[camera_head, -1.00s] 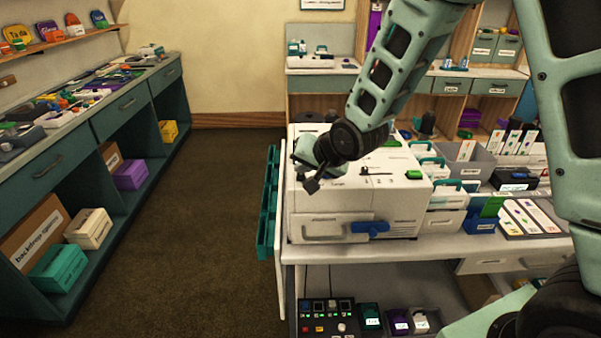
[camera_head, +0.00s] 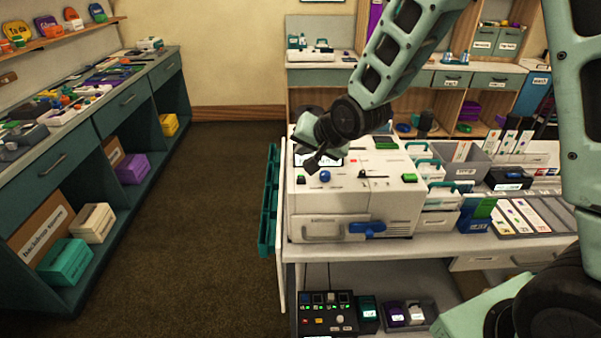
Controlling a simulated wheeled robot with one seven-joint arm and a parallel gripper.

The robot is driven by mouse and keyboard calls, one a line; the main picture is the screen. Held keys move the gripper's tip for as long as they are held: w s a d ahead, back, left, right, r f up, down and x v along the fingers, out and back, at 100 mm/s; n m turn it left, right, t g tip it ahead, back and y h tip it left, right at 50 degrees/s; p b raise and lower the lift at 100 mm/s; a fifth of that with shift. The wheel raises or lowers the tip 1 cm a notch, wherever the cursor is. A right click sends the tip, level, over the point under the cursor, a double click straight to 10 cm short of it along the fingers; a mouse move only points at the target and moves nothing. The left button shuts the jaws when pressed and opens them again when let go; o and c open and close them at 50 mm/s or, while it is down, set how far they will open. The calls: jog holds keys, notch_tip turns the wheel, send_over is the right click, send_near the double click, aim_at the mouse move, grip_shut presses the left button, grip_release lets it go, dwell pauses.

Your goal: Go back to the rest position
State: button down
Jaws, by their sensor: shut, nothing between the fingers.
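My gripper (camera_head: 311,165) is at the end of my green arm, over the left back part of a white machine (camera_head: 330,204) on the table. It looks shut and holds nothing. It appears to be above the machine's top, but I cannot tell the exact gap. The machine has a blue handle (camera_head: 367,228) on its front. A blue knob (camera_head: 325,176) and a green button (camera_head: 409,178) sit on its top. My gripper and wrist hide part of the machine's back left area and its display.
White bins with green handles (camera_head: 442,194), a grey bin (camera_head: 466,160) and a card tray (camera_head: 528,217) crowd the table right of the machine. A teal rack (camera_head: 269,205) hangs at the table's left end. The floor (camera_head: 190,230) between table and left counter (camera_head: 120,105) is clear.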

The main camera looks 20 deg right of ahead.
jog(key=s+a+n+g+b, duration=0.1)
jog(key=s+a+n+g, duration=0.1)
jog(key=s, duration=0.8)
jog(key=s+a+n+g+h+b, duration=0.1)
jog(key=s+n+g, duration=0.3)
jog(key=s, duration=0.7)
jog(key=s+a+n+g+h+b, duration=0.1)
jog(key=s+a+n+g, duration=0.1)
jog(key=s+n, duration=0.5)
jog(key=s+a, duration=0.1)
jog(key=s, duration=0.3)
jog(key=shift+s+a+g+b, duration=0.2)
jog(key=shift+a+g+b, duration=0.1)
jog(key=shift+g, duration=0.1)
jog(key=shift+r, duration=0.1)
